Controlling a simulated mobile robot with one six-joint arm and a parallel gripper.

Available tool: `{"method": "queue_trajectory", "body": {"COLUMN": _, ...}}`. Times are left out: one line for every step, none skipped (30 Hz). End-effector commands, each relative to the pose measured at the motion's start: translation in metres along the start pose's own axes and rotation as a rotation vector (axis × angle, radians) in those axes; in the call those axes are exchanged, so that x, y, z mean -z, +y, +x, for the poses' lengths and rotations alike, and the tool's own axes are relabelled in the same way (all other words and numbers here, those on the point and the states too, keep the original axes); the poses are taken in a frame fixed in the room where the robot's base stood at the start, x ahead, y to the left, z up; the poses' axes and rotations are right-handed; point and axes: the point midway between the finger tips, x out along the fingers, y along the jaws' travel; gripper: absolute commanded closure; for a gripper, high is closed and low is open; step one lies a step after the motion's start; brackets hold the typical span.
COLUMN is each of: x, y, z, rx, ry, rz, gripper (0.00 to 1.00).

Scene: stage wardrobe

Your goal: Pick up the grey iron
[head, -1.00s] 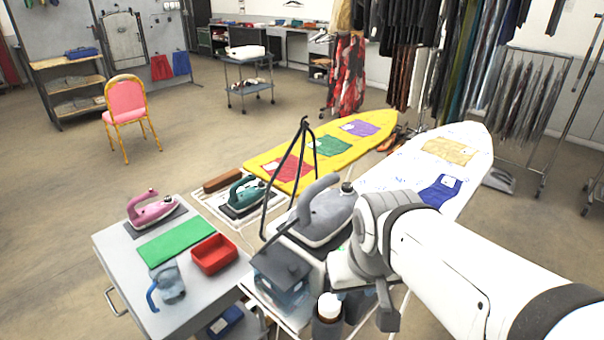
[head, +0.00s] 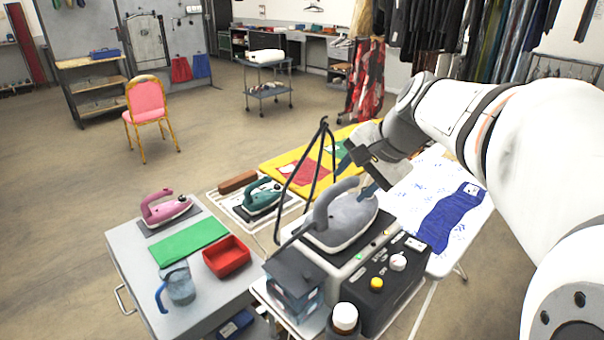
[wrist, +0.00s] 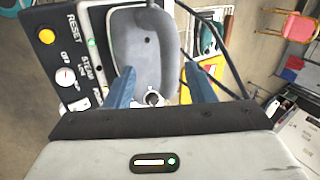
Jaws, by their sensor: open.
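The grey iron (head: 342,218) rests on top of a steam station (head: 385,262) with a knob and buttons. Its handle arches up at its left in the head view. My gripper (head: 362,172) is above and just behind the iron, pointing down toward its rear. In the wrist view the iron (wrist: 140,50) lies ahead, between and beyond the two blue fingers of my gripper (wrist: 160,90). The fingers are apart with nothing held. I cannot tell whether a finger touches the iron.
A black stand (head: 300,170) rises close by the iron's left. A teal iron (head: 262,197), a pink iron (head: 165,208), a red tray (head: 226,262) and a blue-handled jug (head: 178,286) are to the left. A bottle (head: 344,320) stands in front. Floor at far left is clear.

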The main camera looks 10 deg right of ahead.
Motion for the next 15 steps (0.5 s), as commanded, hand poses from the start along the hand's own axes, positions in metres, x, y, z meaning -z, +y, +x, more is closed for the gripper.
{"method": "queue_trajectory", "body": {"x": 0.008, "y": -0.005, "z": 0.001, "rx": 0.017, "ry": -0.001, "rz": 0.037, "gripper": 0.51}}
{"method": "queue_trajectory", "body": {"x": 0.01, "y": -0.007, "z": 0.002, "rx": 0.025, "ry": -0.003, "rz": 0.053, "gripper": 0.51}}
{"method": "queue_trajectory", "body": {"x": 0.012, "y": -0.01, "z": 0.003, "rx": 0.031, "ry": -0.005, "rz": 0.066, "gripper": 0.51}}
{"method": "queue_trajectory", "body": {"x": 0.013, "y": -0.011, "z": 0.006, "rx": 0.033, "ry": -0.006, "rz": 0.071, "gripper": 0.51}}
{"method": "queue_trajectory", "body": {"x": 0.013, "y": -0.011, "z": 0.009, "rx": 0.034, "ry": -0.007, "rz": 0.073, "gripper": 0.51}}
{"method": "queue_trajectory", "body": {"x": 0.013, "y": -0.011, "z": 0.014, "rx": 0.034, "ry": -0.007, "rz": 0.074, "gripper": 0.51}}
{"method": "queue_trajectory", "body": {"x": 0.013, "y": -0.011, "z": 0.017, "rx": 0.033, "ry": -0.007, "rz": 0.073, "gripper": 0.51}}
{"method": "queue_trajectory", "body": {"x": 0.013, "y": -0.011, "z": 0.02, "rx": 0.033, "ry": -0.007, "rz": 0.072, "gripper": 0.51}}
{"method": "queue_trajectory", "body": {"x": 0.013, "y": -0.012, "z": 0.024, "rx": 0.034, "ry": -0.006, "rz": 0.071, "gripper": 0.51}}
{"method": "queue_trajectory", "body": {"x": 0.014, "y": -0.012, "z": 0.028, "rx": 0.033, "ry": -0.007, "rz": 0.07, "gripper": 0.51}}
{"method": "queue_trajectory", "body": {"x": 0.015, "y": -0.011, "z": 0.031, "rx": 0.032, "ry": -0.007, "rz": 0.071, "gripper": 0.51}}
{"method": "queue_trajectory", "body": {"x": 0.016, "y": -0.011, "z": 0.037, "rx": 0.031, "ry": -0.007, "rz": 0.071, "gripper": 0.51}}
{"method": "queue_trajectory", "body": {"x": 0.017, "y": -0.011, "z": 0.041, "rx": 0.031, "ry": -0.007, "rz": 0.072, "gripper": 0.51}}
{"method": "queue_trajectory", "body": {"x": 0.018, "y": -0.011, "z": 0.046, "rx": 0.031, "ry": -0.006, "rz": 0.071, "gripper": 0.51}}
{"method": "queue_trajectory", "body": {"x": 0.02, "y": -0.011, "z": 0.052, "rx": 0.03, "ry": -0.007, "rz": 0.071, "gripper": 0.51}}
